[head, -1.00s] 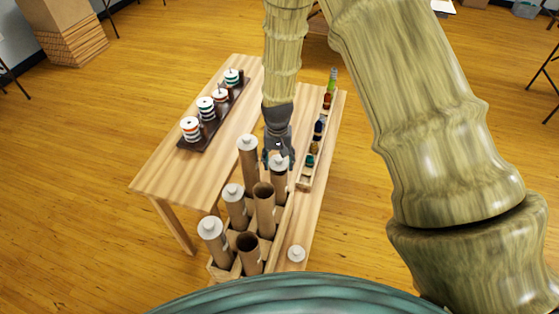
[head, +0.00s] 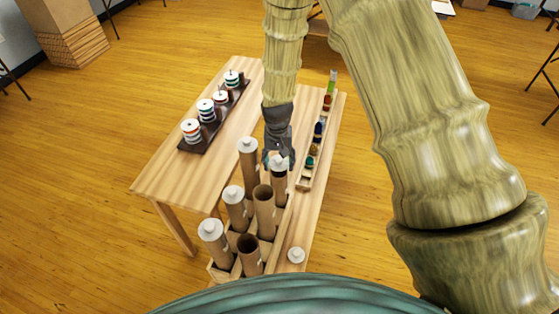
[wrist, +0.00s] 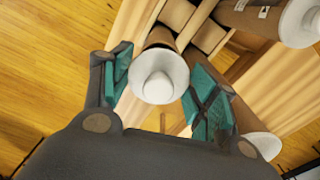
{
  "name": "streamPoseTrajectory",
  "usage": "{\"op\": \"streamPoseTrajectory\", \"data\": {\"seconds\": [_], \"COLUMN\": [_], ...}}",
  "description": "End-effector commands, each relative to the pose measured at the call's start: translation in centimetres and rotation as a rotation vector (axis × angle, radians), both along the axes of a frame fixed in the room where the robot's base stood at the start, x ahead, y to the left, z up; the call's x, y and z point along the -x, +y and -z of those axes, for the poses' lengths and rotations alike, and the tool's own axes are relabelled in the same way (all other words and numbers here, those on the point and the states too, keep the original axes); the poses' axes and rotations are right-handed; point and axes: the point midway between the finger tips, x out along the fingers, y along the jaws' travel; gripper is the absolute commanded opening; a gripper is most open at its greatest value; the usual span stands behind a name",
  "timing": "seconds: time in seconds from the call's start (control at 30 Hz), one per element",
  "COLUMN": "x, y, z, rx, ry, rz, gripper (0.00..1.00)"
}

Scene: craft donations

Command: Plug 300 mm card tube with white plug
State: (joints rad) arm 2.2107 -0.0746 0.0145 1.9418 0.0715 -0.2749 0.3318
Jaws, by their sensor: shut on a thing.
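A white plug (head: 278,162) with a round knob is between the fingers of my gripper (head: 279,155), at the top of a brown card tube (head: 279,184) at the rack's back right. In the wrist view the plug (wrist: 159,76) is between the teal finger pads of my gripper (wrist: 163,92), and a brown tube (wrist: 160,38) shows just behind it. A dark band shows below the plug; I cannot tell how far it is seated. Two tubes stand open in the rack, one in the middle (head: 264,212) and one in front (head: 249,262).
Tubes with white plugs stand along the rack's left side (head: 248,165). A loose white plug (head: 297,255) lies on the table right of the rack (head: 222,273). A narrow tray of small bottles (head: 304,180) is at the right. Ribbon spools (head: 191,128) stand at the left.

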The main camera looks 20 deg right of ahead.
Motion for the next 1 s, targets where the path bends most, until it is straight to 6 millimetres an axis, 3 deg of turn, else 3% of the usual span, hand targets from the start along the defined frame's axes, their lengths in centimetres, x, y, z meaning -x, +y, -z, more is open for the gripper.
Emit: {"op": "streamPoseTrajectory", "data": {"seconds": [0.57, 0.6, 0.63, 1.0], "x": [0.00, -0.01, -0.01, -0.01], "y": [0.01, 0.01, 0.01, 0.00], "z": [0.03, 0.02, 0.02, -0.13], "rx": [0.000, 0.000, 0.000, 0.000], "ry": [0.000, 0.000, 0.000, 0.000], "rz": [0.000, 0.000, 0.000, 0.000], "gripper": [0.48, 0.65, 0.68, 0.68]}}
